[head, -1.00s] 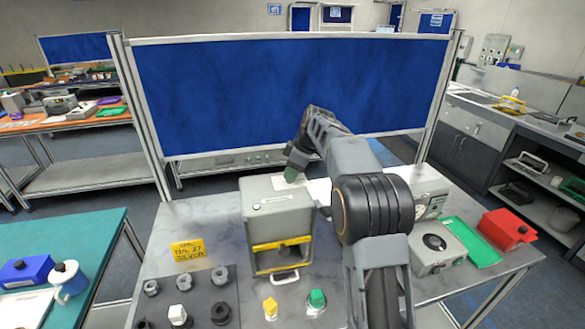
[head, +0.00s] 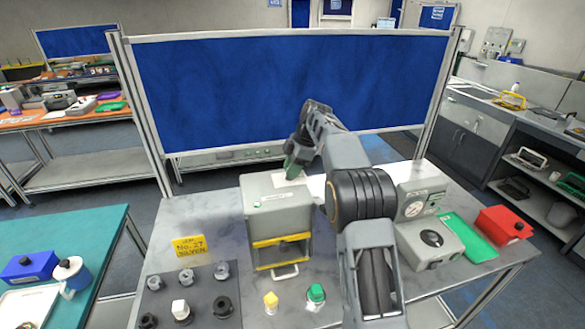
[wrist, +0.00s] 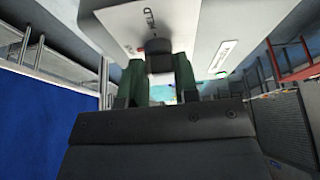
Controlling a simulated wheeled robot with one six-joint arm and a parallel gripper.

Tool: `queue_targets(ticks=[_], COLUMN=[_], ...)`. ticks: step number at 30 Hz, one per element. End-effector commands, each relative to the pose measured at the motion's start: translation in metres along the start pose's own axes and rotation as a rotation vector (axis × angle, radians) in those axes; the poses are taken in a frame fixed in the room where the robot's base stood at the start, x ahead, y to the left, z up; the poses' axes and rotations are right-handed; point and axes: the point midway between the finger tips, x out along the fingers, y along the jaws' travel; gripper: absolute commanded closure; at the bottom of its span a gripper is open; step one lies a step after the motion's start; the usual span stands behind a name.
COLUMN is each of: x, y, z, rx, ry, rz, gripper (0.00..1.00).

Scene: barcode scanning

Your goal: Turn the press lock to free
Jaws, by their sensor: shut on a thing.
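The press is a grey box (head: 264,219) with yellow-edged front parts and a low handle, standing mid-table in the head view. In the wrist view its pale panel (wrist: 205,25) fills the top, with small dark marks on it. The lock knob (wrist: 158,56) is dark and stubby and stands out from this panel. My gripper (wrist: 158,72) is shut on the knob, one green finger on each side. In the head view my gripper (head: 292,171) is at the press's far top edge, and the knob is hidden there. I cannot tell which way the knob points.
A yellow sign (head: 189,246) and a dark holder (head: 190,299) with several fittings lie left of the press. A yellow button (head: 271,302) and a green button (head: 316,294) are in front. A gauge box (head: 424,197), green tray (head: 468,238) and red box (head: 503,225) stand right.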

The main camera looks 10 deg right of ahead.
Motion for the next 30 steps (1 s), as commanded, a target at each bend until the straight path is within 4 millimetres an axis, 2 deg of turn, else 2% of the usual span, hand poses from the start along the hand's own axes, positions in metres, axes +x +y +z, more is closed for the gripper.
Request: queue_targets(ticks=[9,10,18,26,30], x=[0.000,0.000,0.000,-0.002,-0.015], y=[0.000,0.000,0.000,0.000,0.001], z=[0.000,0.000,0.000,0.000,0.001], rx=[-0.004,-0.004,-0.002,-0.001,-0.001], ry=[-0.001,-0.001,0.000,0.000,-0.001], rz=[0.000,0.000,0.000,0.001,0.003], gripper=[0.95,0.71,0.46,0.46,0.46])
